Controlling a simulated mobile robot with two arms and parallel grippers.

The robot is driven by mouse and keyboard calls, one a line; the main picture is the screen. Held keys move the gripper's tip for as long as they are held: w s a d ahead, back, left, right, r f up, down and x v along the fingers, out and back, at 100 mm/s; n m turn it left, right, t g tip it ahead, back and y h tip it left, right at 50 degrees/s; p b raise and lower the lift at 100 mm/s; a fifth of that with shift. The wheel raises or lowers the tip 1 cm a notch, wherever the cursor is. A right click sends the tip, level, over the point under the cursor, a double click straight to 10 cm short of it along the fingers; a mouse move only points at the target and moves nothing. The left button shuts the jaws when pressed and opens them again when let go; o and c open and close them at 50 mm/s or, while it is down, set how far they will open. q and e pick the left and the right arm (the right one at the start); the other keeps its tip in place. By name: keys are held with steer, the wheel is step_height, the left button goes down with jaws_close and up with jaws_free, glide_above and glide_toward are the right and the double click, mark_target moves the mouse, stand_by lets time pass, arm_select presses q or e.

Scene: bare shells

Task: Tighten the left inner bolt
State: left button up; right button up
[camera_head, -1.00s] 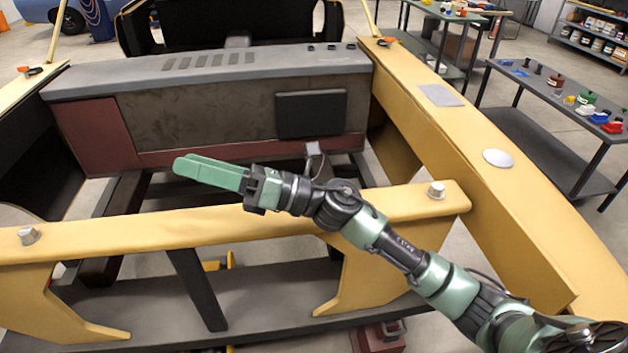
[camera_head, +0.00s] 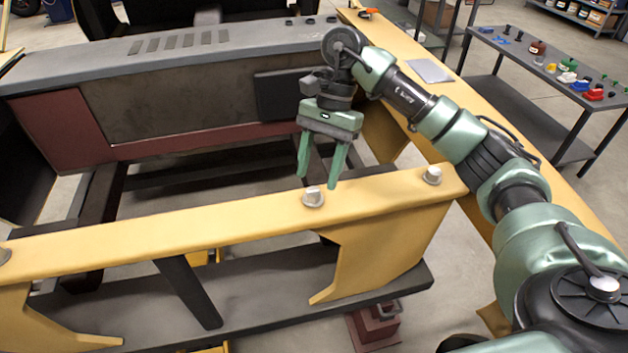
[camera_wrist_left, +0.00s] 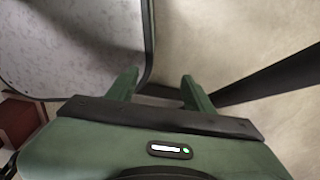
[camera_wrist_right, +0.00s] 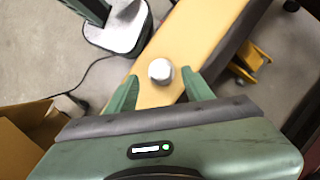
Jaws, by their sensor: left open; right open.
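A yellow crossbeam (camera_head: 190,227) carries grey hex bolts. One bolt (camera_head: 313,197) stands on the beam near the middle of the head view, another bolt (camera_head: 432,175) near its right end, and a third bolt (camera_head: 4,255) is cut by the left edge. My right gripper (camera_head: 318,180) is open and points down just behind and above the middle bolt. In the right wrist view the bolt head (camera_wrist_right: 160,70) lies between the fingertips; contact cannot be told. My left gripper (camera_wrist_left: 158,85) is open and empty, and is out of the head view.
A grey-topped machine panel (camera_head: 180,50) stands behind the beam. A yellow side rail (camera_head: 470,130) runs along the right. A workbench (camera_head: 540,65) with small coloured items is at the far right. A cardboard box (camera_wrist_right: 30,125) shows in the right wrist view.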

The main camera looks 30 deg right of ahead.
mark_target(314, 191)
steer(key=x, duration=0.3)
steer(key=shift+p, duration=0.35)
steer(key=shift+f, duration=0.2)
arm_select(q)
steer(key=shift+w+r, duration=0.3)
steer(key=shift+r, duration=0.3)
arm_select(e)
steer(key=shift+c, duration=0.3)
jaws_close()
arm_select(q)
steer(key=shift+w, duration=0.1)
steer(key=shift+f, duration=0.1)
